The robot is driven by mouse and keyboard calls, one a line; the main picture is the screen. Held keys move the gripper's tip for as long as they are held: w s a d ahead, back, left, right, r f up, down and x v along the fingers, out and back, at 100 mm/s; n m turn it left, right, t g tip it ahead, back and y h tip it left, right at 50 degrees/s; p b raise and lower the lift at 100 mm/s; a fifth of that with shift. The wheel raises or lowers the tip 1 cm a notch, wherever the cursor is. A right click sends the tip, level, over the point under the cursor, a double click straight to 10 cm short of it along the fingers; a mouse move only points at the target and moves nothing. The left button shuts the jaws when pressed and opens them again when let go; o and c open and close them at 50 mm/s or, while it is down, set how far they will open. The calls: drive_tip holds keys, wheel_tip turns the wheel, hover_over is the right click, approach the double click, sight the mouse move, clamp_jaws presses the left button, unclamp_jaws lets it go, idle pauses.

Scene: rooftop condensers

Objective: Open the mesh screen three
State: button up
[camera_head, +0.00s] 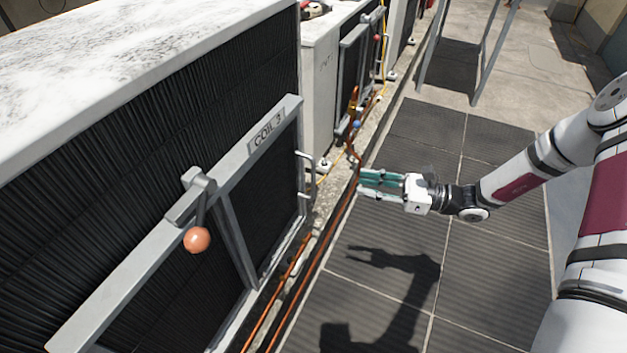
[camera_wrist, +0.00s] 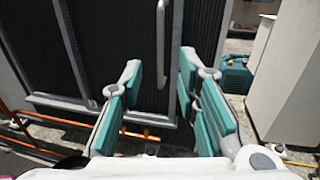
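The mesh screen labelled "COIL 3" (camera_head: 266,139) is a grey-framed dark panel on the side of the nearest condenser. Its latch (camera_head: 197,187) sits on the top rail, with a lever ending in an orange ball (camera_head: 197,239) that hangs down. A pale bar handle (camera_head: 306,174) stands on the screen's right edge. It also shows in the wrist view (camera_wrist: 161,45), beyond and between the fingertips. My gripper (camera_head: 362,181) is to the right of the handle, apart from it. In the wrist view its teal-padded fingers (camera_wrist: 160,70) are open and empty.
Copper pipes (camera_head: 301,269) run low along the condensers' base. A second condenser (camera_head: 319,95) with another screen stands further back. A teal device (camera_wrist: 235,77) sits on the ground at right in the wrist view. The tiled walkway (camera_head: 480,215) is clear below my arm.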

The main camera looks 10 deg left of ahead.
sight(313, 174)
drive_tip(key=a+b, duration=0.1)
drive_tip(key=a, duration=0.3)
drive_tip(key=w+a+b, duration=0.1)
drive_tip(key=a, duration=0.4)
drive_tip(key=w+a+b, duration=0.1)
drive_tip(key=a, duration=0.3)
drive_tip(key=shift+w+a, duration=0.1)
drive_tip(key=shift+a, duration=0.2)
clamp_jaws()
